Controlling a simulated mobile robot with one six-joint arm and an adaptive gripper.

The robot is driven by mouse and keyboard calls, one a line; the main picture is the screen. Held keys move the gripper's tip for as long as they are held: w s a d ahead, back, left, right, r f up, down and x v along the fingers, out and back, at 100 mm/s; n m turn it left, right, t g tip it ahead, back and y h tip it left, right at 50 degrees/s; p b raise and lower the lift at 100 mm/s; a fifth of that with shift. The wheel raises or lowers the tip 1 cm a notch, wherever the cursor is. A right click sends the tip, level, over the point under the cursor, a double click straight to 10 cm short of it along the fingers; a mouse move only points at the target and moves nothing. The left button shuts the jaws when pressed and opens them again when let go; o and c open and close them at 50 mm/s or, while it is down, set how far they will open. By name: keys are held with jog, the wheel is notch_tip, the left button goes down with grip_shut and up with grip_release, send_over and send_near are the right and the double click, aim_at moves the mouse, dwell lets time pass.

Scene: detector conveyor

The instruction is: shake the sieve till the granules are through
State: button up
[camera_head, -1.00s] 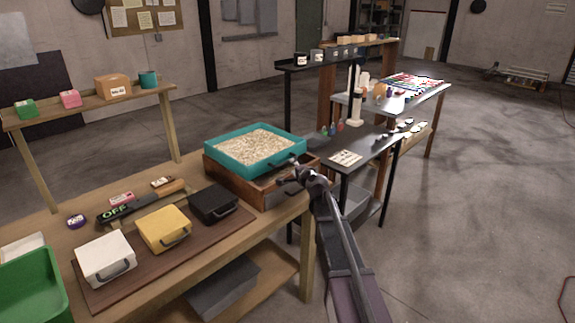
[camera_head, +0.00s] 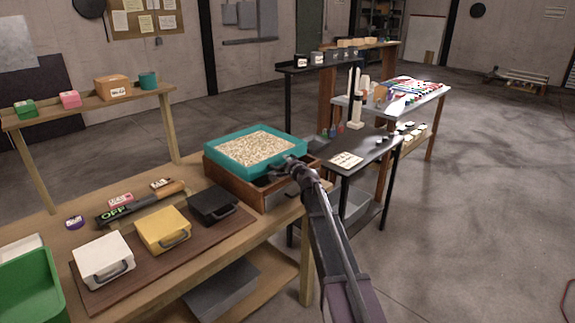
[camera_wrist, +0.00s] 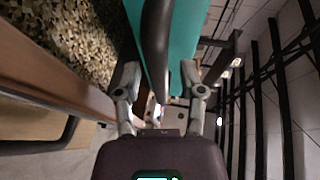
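The sieve is a teal square tray (camera_head: 228,160) full of pale granules (camera_head: 255,147). It sits level on a wooden box (camera_head: 240,188) at the bench's right end. My gripper (camera_head: 280,166) is at the sieve's near right side, by its dark handle. In the wrist view the handle (camera_wrist: 157,45) runs between my two spread fingers (camera_wrist: 160,85), with gaps showing on both sides. The teal wall (camera_wrist: 190,30) is close beyond it, and speckled granules (camera_wrist: 70,40) show at the left. What lies under the sieve is mostly hidden.
White (camera_head: 103,262), yellow (camera_head: 163,231) and black (camera_head: 213,206) handled cases stand on a brown mat left of the box. A green bin (camera_head: 30,290) is at the near left. A dark table (camera_head: 360,155) stands just right. Open floor lies further right.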

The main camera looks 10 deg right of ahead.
grip_shut()
jog(key=s+d, duration=0.1)
jog(key=s, duration=0.1)
jog(key=s+d, duration=0.2)
jog(key=shift+s+d, duration=0.2)
jog(key=shift+s, duration=0.15)
jog(key=shift+o, duration=1.1)
grip_release()
